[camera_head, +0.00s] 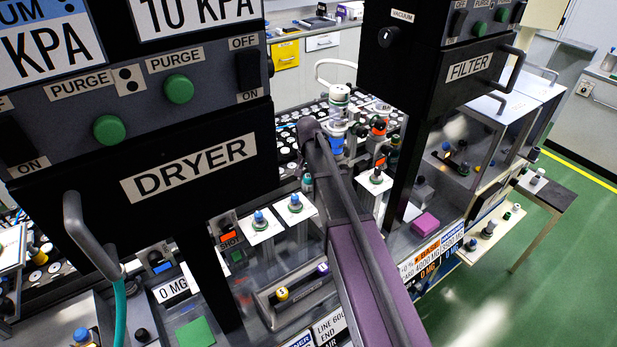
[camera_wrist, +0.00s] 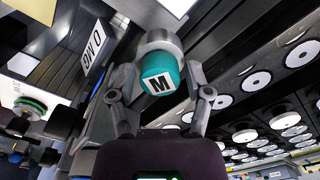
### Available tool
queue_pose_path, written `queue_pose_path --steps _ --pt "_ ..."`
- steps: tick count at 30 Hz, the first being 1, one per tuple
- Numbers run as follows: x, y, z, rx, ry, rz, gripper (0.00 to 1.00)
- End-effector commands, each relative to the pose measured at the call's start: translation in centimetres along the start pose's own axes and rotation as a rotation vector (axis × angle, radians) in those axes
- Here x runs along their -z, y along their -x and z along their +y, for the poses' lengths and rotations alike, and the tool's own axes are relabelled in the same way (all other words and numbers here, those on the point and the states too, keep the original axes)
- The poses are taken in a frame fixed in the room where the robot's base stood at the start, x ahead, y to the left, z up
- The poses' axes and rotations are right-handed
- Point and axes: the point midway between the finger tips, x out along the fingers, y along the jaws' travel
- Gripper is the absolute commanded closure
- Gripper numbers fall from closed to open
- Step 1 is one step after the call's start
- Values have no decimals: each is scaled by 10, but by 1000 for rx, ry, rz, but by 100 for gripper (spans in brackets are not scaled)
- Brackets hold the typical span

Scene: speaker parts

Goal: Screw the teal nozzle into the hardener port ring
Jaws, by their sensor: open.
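A teal nozzle (camera_wrist: 160,80) with a white M label fills the middle of the wrist view. A grey-white round part (camera_wrist: 160,42) lies directly beyond it; I cannot tell whether this is the hardener port ring or whether they are screwed together. My gripper (camera_wrist: 162,86) is open, with one finger on each side of the nozzle; whether either touches it is unclear. In the head view a small teal-topped piece (camera_head: 307,184) stands just left of my purple arm. It looks like the same nozzle. My gripper's fingertips cannot be made out there.
White stands with blue-topped pieces (camera_head: 260,221) are left of my arm. Racks of round white-topped parts (camera_wrist: 257,81) lie to the right in the wrist view. Room around the nozzle is tight.

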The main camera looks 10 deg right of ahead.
Motion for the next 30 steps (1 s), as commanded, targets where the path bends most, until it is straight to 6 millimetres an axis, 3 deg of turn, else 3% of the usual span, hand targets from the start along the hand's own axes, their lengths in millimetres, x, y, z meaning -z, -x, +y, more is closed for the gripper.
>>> queue_pose_path --steps 30 --pt "0 0 0 0 253 0 35"
